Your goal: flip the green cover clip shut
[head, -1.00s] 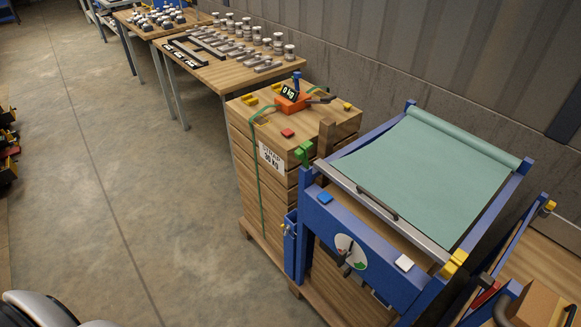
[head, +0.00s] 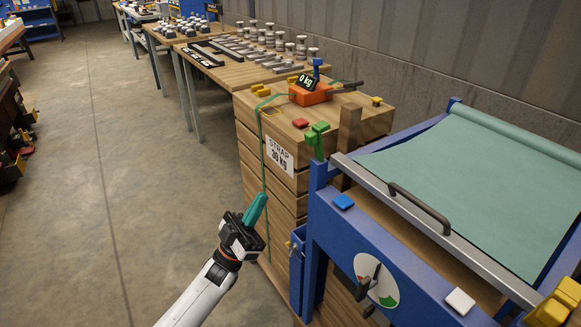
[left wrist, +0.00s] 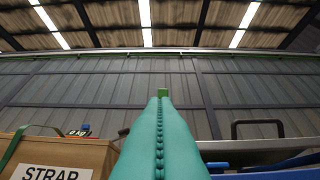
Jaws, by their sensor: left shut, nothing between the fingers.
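The green cover clip (head: 317,139) stands up at the near left corner of the blue frame, beside the rolled teal cover (head: 490,160). A small green piece, probably the clip (left wrist: 162,92), shows just past the fingertips in the left wrist view. My left gripper (head: 261,198) has teal fingers pressed together, with nothing between them. It is in front of the crate stack, left of and lower than the clip in the head view, and apart from it. Its fingers (left wrist: 159,115) also fill the middle of the left wrist view. My right gripper is out of view.
A wooden crate stack (head: 270,185) labelled STRAP 30 kg carries an orange scale tool (head: 311,93) and a green strap. The blue frame (head: 340,225) has a dial (head: 376,280) and a dark handle (head: 420,207). Open floor lies to the left.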

